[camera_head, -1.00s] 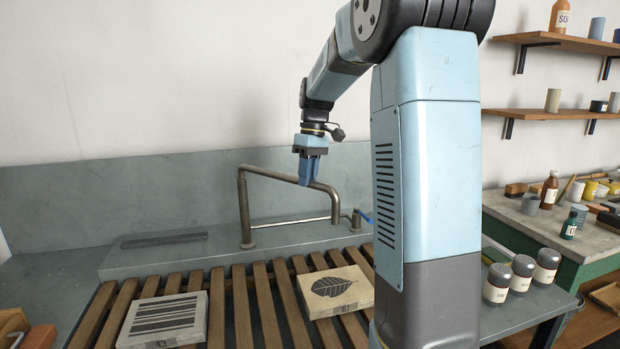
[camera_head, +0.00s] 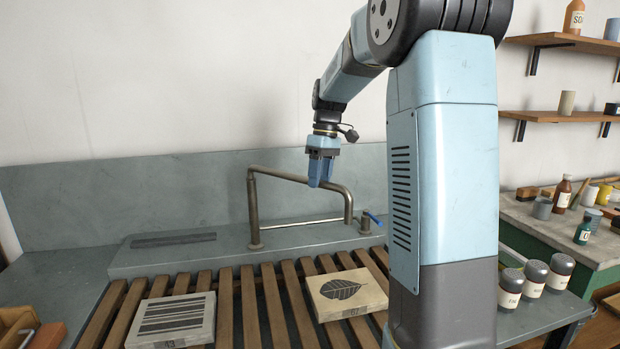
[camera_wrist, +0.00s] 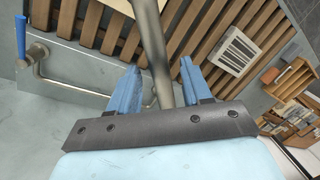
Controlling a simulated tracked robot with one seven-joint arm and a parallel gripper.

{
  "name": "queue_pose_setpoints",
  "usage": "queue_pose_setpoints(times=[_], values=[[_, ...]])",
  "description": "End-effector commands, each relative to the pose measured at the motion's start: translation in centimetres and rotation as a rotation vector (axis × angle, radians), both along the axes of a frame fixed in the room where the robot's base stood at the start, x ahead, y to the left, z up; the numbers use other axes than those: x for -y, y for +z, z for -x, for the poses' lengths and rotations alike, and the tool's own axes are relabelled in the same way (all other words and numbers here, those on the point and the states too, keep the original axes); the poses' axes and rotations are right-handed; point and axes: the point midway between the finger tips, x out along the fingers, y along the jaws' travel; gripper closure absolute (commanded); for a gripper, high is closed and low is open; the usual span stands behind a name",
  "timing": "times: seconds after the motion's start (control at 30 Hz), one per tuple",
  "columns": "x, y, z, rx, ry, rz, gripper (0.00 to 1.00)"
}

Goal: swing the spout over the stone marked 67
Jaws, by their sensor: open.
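The spout (camera_head: 285,174) is a bent metal pipe. It rises from a post at the back of the sink, runs right, and turns down at its free end, near the blue-handled tap. The stone marked 67 (camera_head: 347,292), pale with a dark leaf print, lies on the slats in front of that end. My gripper (camera_head: 320,184) points down at the spout's top bar, near the bend. In the wrist view the pipe (camera_wrist: 157,50) passes between my open fingers (camera_wrist: 157,85), with no clear grip on it.
A striped stone marked 43 (camera_head: 172,318) lies on the slats to the left. The blue-handled tap (camera_head: 368,221) stands right of the spout's end. Several grey-lidded jars (camera_head: 534,278) stand at the right. The slats between the two stones are bare.

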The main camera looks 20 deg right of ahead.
Motion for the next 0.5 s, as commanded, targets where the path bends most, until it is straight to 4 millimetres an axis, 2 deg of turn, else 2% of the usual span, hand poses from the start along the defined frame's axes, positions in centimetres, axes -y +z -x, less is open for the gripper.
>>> queue_pose_setpoints(times=[0.27, 0.37, 0.5], values=[[0.0, 0.3, 0.0, -0.001, 0.001, 0.0, 0.52], [0.2, 1.3, -0.2, 0.001, 0.001, 0.002, 0.52], [0.5, 3.6, -0.6, 0.001, 0.002, 0.001, 0.52]])
